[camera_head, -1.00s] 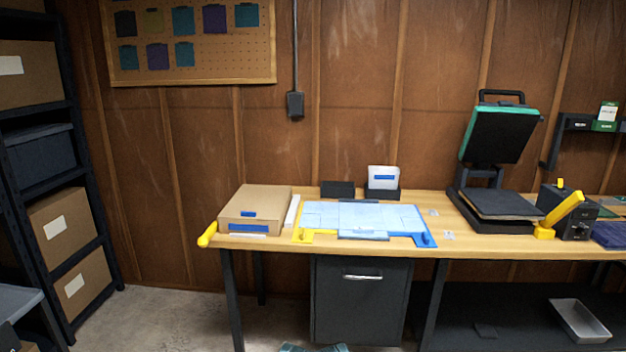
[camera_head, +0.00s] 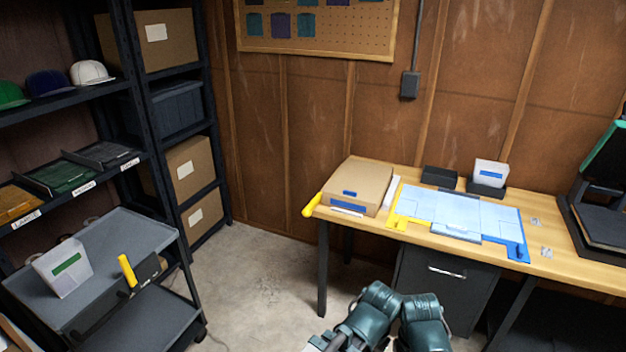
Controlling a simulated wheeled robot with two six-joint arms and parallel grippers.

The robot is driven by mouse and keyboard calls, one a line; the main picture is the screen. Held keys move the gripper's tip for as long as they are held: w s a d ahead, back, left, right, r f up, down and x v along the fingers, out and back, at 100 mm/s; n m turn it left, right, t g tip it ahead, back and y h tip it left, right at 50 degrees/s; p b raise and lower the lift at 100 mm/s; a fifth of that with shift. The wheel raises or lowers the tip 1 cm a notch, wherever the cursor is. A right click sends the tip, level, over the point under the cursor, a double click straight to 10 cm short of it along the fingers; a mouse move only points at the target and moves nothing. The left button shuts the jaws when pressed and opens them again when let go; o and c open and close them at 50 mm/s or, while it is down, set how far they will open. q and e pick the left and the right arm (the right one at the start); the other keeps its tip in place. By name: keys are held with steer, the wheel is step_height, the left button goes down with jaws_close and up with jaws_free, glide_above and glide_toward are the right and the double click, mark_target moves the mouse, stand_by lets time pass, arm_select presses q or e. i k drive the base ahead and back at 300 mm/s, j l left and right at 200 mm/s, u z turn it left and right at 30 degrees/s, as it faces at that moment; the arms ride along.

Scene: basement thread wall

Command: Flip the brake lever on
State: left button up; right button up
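A yellow lever (camera_head: 127,270) stands up, leaning slightly, from a dark block (camera_head: 147,271) on the right side of a grey cart (camera_head: 120,233) at the lower left. It looks like the brake lever, but its on or off marking is too small to read. Another yellow handle (camera_head: 312,205) sticks out from the left end of the wooden workbench (camera_head: 375,220). Teal parts of my own arms show at the bottom centre, well to the right of the cart. Neither gripper's fingertips can be seen, and nothing of mine touches the lever.
A white box with a green label (camera_head: 63,267) stands on the cart's top. Dark shelves (camera_head: 128,80) with caps and cartons rise behind it. A cardboard box (camera_head: 358,186) and a blue-and-yellow board (camera_head: 460,215) lie on the workbench. Concrete floor (camera_head: 265,270) is open between cart and bench.

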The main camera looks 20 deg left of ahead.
mark_target(134, 287)
steer(key=u, duration=2.15)
steer(key=i+l+u, duration=0.15)
steer(key=i+l, duration=0.2)
steer(key=i, duration=0.1)
